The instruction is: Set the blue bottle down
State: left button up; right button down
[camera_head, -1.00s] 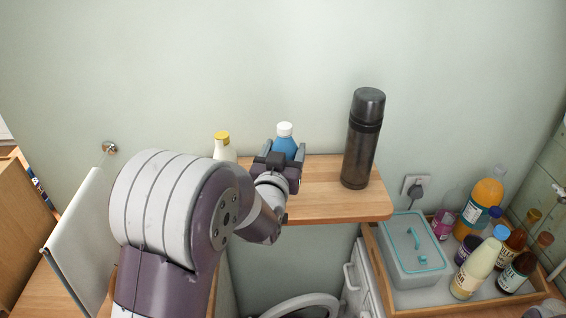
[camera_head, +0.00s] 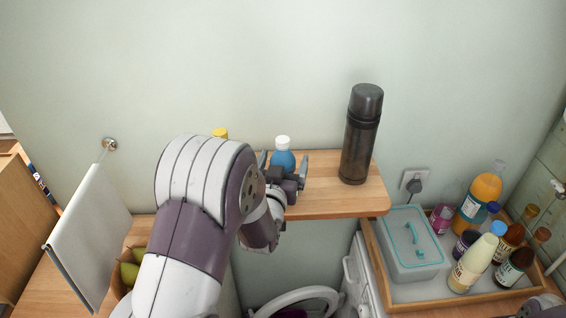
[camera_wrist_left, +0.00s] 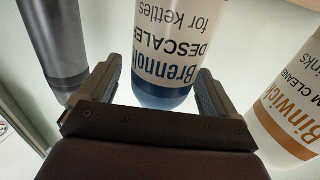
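The blue bottle (camera_head: 283,158) with a white cap stands upright at the wooden shelf (camera_head: 335,201), near the wall. In the left wrist view its white descaler label (camera_wrist_left: 170,45) shows upside down. My left gripper (camera_head: 284,164) is open, one finger on each side of the bottle. In the left wrist view, gaps show between the fingers (camera_wrist_left: 156,82) and the bottle. The bottle's base is hidden behind the gripper in the head view. My right gripper is not in view.
A tall dark flask (camera_head: 361,135) stands right of the bottle. A yellow-capped bottle (camera_head: 220,133) is to the left, mostly hidden by my arm; its label shows in the left wrist view (camera_wrist_left: 288,105). A tray (camera_head: 420,303) with a box and several bottles is lower right.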

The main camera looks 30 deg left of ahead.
pick_arm(q)
jog(key=shift+r, duration=0.1)
jog(key=shift+s, duration=0.15)
jog(key=b+v, duration=0.2)
jog(key=v, duration=1)
jog(key=w+d+f+m+g+h, duration=0.1)
jog(key=d+f+m+g+h, duration=0.1)
jog(key=d+f+g+h, duration=0.4)
jog(key=s+d+f+m+g+y, duration=0.1)
jog(key=s+d+f+g, duration=0.1)
jog(key=s+f+g, duration=0.4)
jog(key=s+g, duration=0.3)
jog(key=g, duration=0.1)
jog(key=shift+d, duration=0.35)
jog(key=shift+f, duration=0.1)
